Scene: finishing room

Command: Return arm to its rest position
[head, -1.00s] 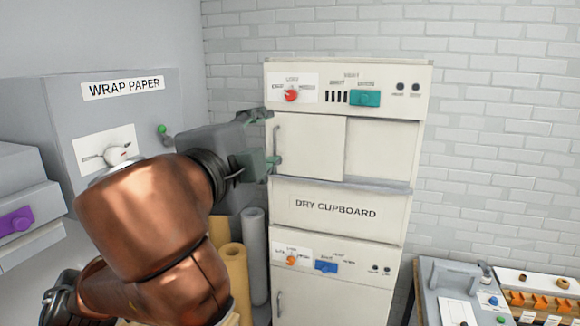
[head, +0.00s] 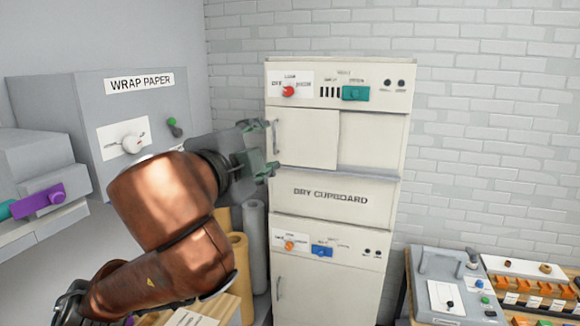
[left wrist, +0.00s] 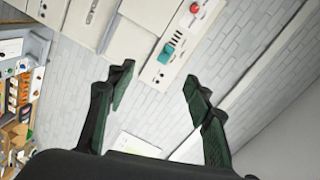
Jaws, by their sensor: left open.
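My left arm (head: 170,205), brown with dark joints, comes in from the lower left of the head view and is bent, with the forearm raised. My left gripper (head: 272,150) is open and empty in front of the upper left part of the cream dry cupboard (head: 330,196), near its door handle. Whether it touches the handle cannot be told from the head view. In the left wrist view, the two dark green fingers (left wrist: 157,95) are spread wide with nothing between them, and the cupboard's control panel (left wrist: 165,50) shows beyond them. My right gripper is not in view.
The grey wrap paper cabinet (head: 62,130) stands at the left, with rolls of paper (head: 254,245) beside the cupboard. A grey unit with a purple handle (head: 38,202) is at the far left. A bench with a grey device (head: 445,285) and orange bins (head: 535,290) stands at lower right.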

